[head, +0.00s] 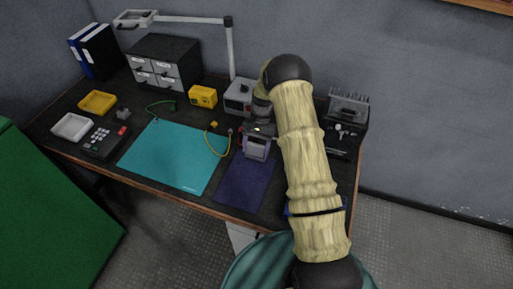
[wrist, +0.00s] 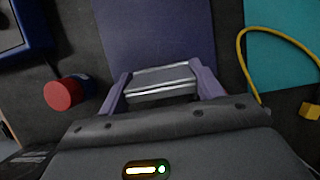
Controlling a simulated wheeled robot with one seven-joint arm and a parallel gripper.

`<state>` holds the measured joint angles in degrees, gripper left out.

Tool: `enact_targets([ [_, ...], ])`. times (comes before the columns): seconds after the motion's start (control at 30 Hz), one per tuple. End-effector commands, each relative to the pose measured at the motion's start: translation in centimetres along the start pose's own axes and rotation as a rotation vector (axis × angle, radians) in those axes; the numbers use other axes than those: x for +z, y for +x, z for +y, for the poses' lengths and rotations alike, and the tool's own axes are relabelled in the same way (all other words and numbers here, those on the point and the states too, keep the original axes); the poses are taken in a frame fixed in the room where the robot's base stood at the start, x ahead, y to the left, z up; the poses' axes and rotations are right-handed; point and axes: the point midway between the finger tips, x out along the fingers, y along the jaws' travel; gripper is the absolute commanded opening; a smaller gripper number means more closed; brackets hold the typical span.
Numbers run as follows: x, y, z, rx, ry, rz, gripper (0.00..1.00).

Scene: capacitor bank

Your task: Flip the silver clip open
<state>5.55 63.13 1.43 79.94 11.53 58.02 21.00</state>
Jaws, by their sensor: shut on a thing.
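My gripper (wrist: 162,85) reaches in from the bottom of the wrist view, its two pale purple fingers on either side of a ridged silver piece. This looks like the silver clip (wrist: 162,78); the gripper is shut on it, over or at the near edge of the dark purple mat (wrist: 155,30). My gripper's body hides whatever lies below the piece, and I cannot tell whether the clip is open. In the head view my gripper (head: 257,152) points down at the desk above the purple mat (head: 246,182); the clip is too small to make out there.
The teal mat (head: 175,155) is bare. A grey box (head: 238,96) stands behind, and a dark rack (head: 347,108) stands right of my arm.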

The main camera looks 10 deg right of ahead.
Motion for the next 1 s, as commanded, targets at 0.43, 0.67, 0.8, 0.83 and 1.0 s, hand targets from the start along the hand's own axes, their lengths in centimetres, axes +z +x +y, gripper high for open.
enact_targets([
  [0.43,-0.1,-0.1,0.1,0.000,0.001,0.003,0.87],
  [0.67,-0.1,-1.7,0.0,-0.002,0.001,0.006,0.87],
  [0.8,-0.2,-4.1,0.0,-0.002,0.001,0.008,0.87],
  [0.83,-0.2,-4.7,0.0,-0.001,0.001,0.007,0.87],
  [1.0,-0.2,-8.2,0.1,-0.002,0.003,0.007,0.87],
])
